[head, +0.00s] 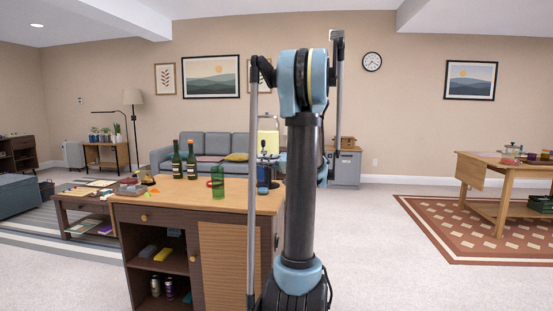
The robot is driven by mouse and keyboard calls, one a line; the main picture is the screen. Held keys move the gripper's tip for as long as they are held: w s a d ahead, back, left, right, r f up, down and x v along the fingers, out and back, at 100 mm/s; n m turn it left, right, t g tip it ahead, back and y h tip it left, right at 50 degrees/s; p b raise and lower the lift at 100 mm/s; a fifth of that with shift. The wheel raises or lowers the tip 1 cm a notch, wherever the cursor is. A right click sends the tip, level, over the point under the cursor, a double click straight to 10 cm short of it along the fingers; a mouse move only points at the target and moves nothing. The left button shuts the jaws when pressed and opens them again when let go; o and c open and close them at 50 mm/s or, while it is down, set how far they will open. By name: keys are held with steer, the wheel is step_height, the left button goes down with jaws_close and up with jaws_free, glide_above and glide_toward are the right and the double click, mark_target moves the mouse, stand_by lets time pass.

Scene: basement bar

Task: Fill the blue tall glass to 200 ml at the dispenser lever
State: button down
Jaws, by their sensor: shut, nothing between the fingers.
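A cream-yellow upright dispenser-like unit (268,140) stands at the back right of the wooden bar counter, partly hidden by my arm. A small dark blue object (263,184), perhaps the blue tall glass, stands below and in front of it at the counter's right end. It is too small to tell its fill. The lever cannot be made out. My upright arm fills the middle right of the head view and covers part of the counter's right side. My gripper cannot be made out behind it.
On the counter (155,204) stand two dark green bottles (192,160) and a green glass (217,183). Shelves below hold cans and boxes. A low table (62,206) stands left, a sofa (205,146) behind, a wooden table (505,170) right. Open floor lies between counter and right table.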

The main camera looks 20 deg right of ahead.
steer(key=s+a+f+g+h, duration=0.3)
steer(key=s+a+f, duration=0.3)
steer(key=s, duration=0.4)
steer(key=s+a+f+g+h, duration=0.25)
steer(key=s+a+f, duration=0.25)
steer(key=s+a, duration=0.3)
steer(key=s+d+f+g+h, duration=0.2)
steer(key=s+d+f+h, duration=0.2)
steer(key=s+f, duration=0.3)
steer(key=s+d+f+g+h, duration=0.1)
steer(key=s+d+f+h, duration=0.4)
steer(key=s, duration=1)
step_height(320, 180, down, 3)
steer(key=shift+s+d+r+g, duration=0.1)
steer(key=shift+s+d+g, duration=0.25)
steer(key=shift+s, duration=0.05)
